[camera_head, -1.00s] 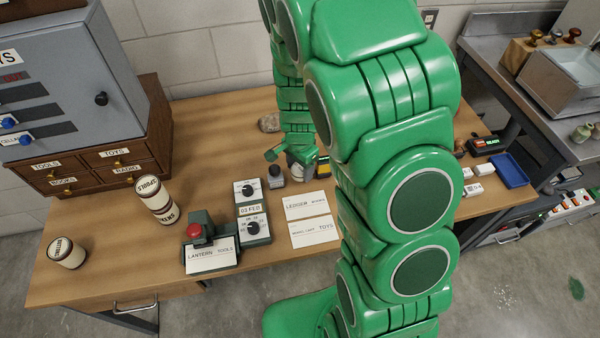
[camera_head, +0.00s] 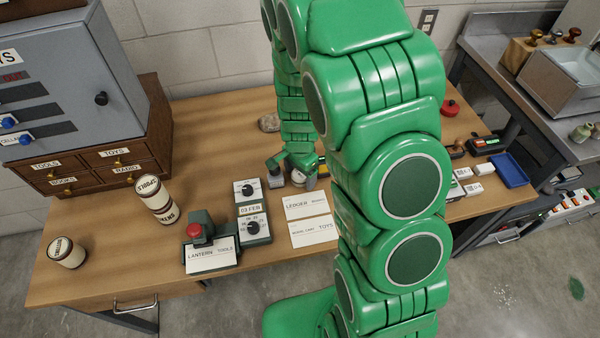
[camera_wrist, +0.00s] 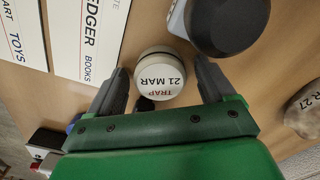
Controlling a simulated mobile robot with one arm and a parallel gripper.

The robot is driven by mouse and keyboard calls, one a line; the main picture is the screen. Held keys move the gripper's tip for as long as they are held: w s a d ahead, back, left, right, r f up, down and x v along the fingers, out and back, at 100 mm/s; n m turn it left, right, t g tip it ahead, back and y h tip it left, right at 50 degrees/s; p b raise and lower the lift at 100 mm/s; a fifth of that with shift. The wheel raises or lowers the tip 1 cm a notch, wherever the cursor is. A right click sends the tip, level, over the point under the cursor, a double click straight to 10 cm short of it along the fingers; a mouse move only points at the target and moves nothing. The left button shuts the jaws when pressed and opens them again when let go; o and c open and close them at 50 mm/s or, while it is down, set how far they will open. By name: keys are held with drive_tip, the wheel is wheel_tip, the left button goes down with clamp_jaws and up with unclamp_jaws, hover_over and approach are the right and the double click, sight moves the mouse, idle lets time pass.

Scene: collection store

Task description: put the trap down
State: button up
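The trap (camera_wrist: 160,76) is a round white piece with "TRAP 21 MAR" on its top. In the wrist view it sits between the two fingers of my gripper (camera_wrist: 162,82), with a gap showing on each side. My gripper is open around it. In the head view my gripper (camera_head: 300,172) is low over the middle of the wooden table (camera_head: 215,115), and the trap (camera_head: 298,179) shows only as a small pale patch beneath it. A small dark part shows by the trap's lower edge in the wrist view.
A dark-topped grey piece (camera_wrist: 222,25) stands close by the right finger. White cards (camera_head: 310,220) lie in front. A stone (camera_head: 269,122) lies behind. Dial boxes (camera_head: 252,225) and a lantern-tools stamp (camera_head: 208,248) stand to the left. The table's back left is clear.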

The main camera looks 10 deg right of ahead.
drive_tip(key=shift+r, duration=0.1)
wheel_tip(320, 180, up, 12)
idle(1.0)
drive_tip(key=shift+r, duration=0.15)
idle(0.3)
wheel_tip(320, 180, up, 10)
drive_tip(key=r+n, duration=0.1)
drive_tip(key=n, duration=0.3)
hover_over(300, 174)
drive_tip(key=s+a, duration=0.2)
drive_tip(key=s, duration=0.3)
drive_tip(key=s+r+n, duration=0.3)
drive_tip(key=s+r, duration=0.2)
drive_tip(key=s, duration=0.1)
drive_tip(key=s+d+n+g, duration=0.1)
drive_tip(key=s+d+n, duration=0.1)
drive_tip(key=s, duration=0.6)
drive_tip(key=s+d+r+n, duration=0.1)
drive_tip(key=s+d+n, duration=0.1)
drive_tip(key=s, duration=0.7)
drive_tip(key=shift+r+g, duration=0.3)
drive_tip(key=shift+g, duration=0.1)
